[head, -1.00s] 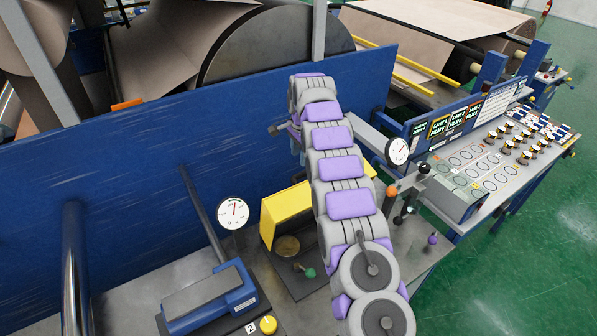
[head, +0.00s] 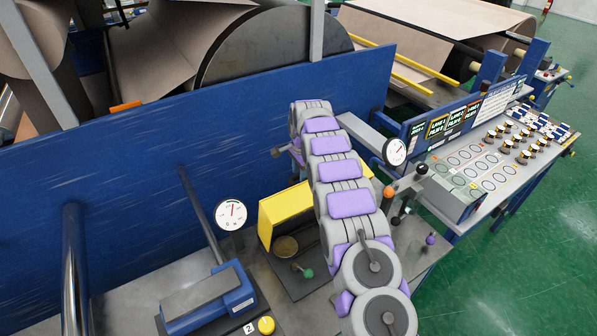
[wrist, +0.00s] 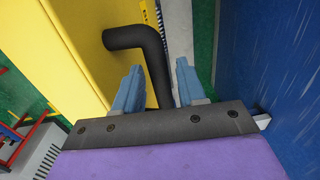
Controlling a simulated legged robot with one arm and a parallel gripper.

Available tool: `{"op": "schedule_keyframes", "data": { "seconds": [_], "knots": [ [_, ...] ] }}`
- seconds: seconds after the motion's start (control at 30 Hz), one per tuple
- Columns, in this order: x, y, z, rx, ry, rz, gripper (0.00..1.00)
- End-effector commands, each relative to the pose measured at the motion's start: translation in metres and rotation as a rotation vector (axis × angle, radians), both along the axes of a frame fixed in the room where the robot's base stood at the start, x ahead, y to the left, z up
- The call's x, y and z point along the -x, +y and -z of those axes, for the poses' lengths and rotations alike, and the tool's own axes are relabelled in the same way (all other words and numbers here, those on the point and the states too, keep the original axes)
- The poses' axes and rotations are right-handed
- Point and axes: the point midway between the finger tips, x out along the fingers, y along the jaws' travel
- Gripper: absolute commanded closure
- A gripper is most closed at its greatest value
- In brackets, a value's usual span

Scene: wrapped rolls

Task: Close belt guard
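The belt guard appears to be the yellow cover (head: 286,212), standing open-sided beside my arm in the head view; my arm hides part of it. In the wrist view its yellow face (wrist: 75,45) fills the upper left. A black bent handle (wrist: 128,38) sticks out from that face and turns down between my fingers. My gripper (wrist: 159,88) is open, with one blue-grey finger on each side of the handle. I see a gap on the right; contact on the left cannot be told. The gripper is hidden by my arm in the head view.
A tall blue panel (head: 130,175) runs behind the guard and lies close on the right in the wrist view (wrist: 270,70). A gauge (head: 231,215), a green knob (head: 307,272) and a lever with an orange ball (head: 389,192) stand nearby. A control console (head: 490,160) is at right.

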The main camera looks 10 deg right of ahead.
Motion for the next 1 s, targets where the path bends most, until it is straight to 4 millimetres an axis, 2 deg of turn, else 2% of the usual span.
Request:
{"op": "schedule_keyframes", "data": {
  "seconds": [0.07,0.4,1.0],
  "knots": [
    [0.000,0.000,0.000,0.000,0.000,0.000,0.68],
    [0.000,0.009,0.000,0.006,0.001,-0.003,1.00],
    [0.004,0.017,0.000,0.003,-0.003,-0.009,1.00]
  ]
}}
